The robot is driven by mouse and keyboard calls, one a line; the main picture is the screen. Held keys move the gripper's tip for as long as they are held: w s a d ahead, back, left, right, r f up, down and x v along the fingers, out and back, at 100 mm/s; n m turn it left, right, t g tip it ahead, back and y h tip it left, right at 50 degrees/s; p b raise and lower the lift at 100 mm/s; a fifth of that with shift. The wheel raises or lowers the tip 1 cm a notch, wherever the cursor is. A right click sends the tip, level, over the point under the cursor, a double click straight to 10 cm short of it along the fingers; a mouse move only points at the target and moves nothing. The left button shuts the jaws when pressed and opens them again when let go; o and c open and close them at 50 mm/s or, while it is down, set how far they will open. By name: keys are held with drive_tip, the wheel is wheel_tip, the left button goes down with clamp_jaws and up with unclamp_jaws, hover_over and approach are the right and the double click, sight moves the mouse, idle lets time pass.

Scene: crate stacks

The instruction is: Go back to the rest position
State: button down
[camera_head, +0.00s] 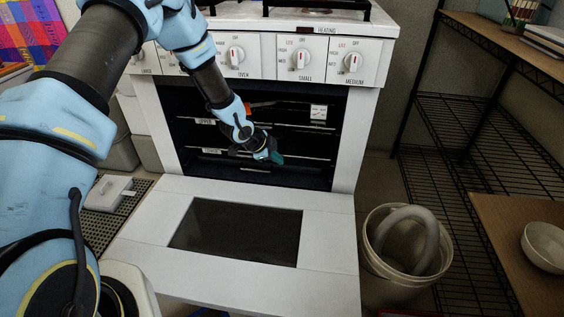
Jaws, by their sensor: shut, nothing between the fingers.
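My arm reaches in from the left, and my gripper (268,157) is in front of the oven's open cavity, above the inner end of the lowered door. It is small and dark in this view; its fingers are together with nothing seen between them. The white oven (345,140) stands ahead with its door (325,275) folded down flat. Dark racks show inside the oven behind my gripper. Whether the gripper touches a rack cannot be told.
Control knobs (301,59) line the oven's front. A bucket (376,256) with a grey hose stands right of the door. Wire shelves (448,108) and a wooden shelf with a white bowl (545,246) are at the right. A white box (109,193) lies left of the door.

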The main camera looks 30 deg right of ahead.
drive_tip(key=shift+v, duration=2.75)
